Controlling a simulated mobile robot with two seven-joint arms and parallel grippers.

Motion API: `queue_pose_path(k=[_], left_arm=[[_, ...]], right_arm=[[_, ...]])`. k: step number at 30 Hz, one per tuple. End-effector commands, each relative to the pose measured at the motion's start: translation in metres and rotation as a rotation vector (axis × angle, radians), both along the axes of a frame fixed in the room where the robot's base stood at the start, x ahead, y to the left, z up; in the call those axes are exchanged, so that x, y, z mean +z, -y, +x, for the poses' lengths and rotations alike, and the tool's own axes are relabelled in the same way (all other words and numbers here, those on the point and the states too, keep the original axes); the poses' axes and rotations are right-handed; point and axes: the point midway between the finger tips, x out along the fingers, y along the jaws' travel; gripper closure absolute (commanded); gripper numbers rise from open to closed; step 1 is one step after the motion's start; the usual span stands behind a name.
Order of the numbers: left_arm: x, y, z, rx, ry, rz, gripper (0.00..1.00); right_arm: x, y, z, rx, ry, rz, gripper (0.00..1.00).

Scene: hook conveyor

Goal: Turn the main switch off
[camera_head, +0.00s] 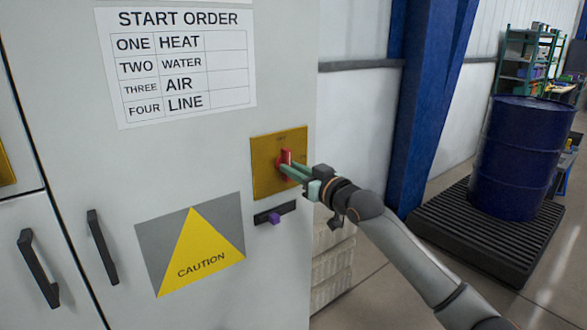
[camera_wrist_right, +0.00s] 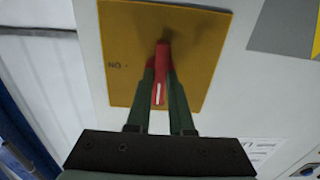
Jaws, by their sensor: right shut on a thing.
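The main switch has a red handle (camera_head: 286,156) on a yellow-brown plate (camera_head: 261,150) on the grey cabinet front. In the right wrist view the red handle (camera_wrist_right: 161,62) stands upright with a white line on it, and the plate (camera_wrist_right: 125,40) carries an "ON" mark at its left, seen upside down. My right gripper (camera_head: 284,167) is shut on the red handle, with a green finger on each side of it in the wrist view. My left gripper is in neither view.
A START ORDER sheet (camera_head: 180,60) and a yellow CAUTION sign (camera_head: 203,245) are on the cabinet. A small purple knob (camera_head: 274,218) sits below the plate. Black handles (camera_head: 101,247) are at left. A blue drum (camera_head: 520,155) stands on a black pallet (camera_head: 470,240) at right.

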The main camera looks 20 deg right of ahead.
Motion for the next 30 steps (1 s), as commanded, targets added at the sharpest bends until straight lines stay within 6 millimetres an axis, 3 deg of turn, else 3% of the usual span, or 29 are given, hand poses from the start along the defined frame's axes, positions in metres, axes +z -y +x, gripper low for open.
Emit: queue_pose_path(k=[11,12,20,30], left_arm=[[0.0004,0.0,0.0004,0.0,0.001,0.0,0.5],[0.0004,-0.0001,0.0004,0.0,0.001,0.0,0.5],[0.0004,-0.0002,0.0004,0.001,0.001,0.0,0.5],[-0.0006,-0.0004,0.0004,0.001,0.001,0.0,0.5]], right_arm=[[0.0028,0.0007,0.0001,-0.002,0.01,-0.009,1.0],[0.0029,0.0007,0.0,-0.002,0.01,-0.009,0.79],[0.0015,0.0003,0.0,-0.001,0.006,-0.007,0.5],[0.0003,0.0016,-0.0032,-0.001,0.005,-0.007,0.5]])
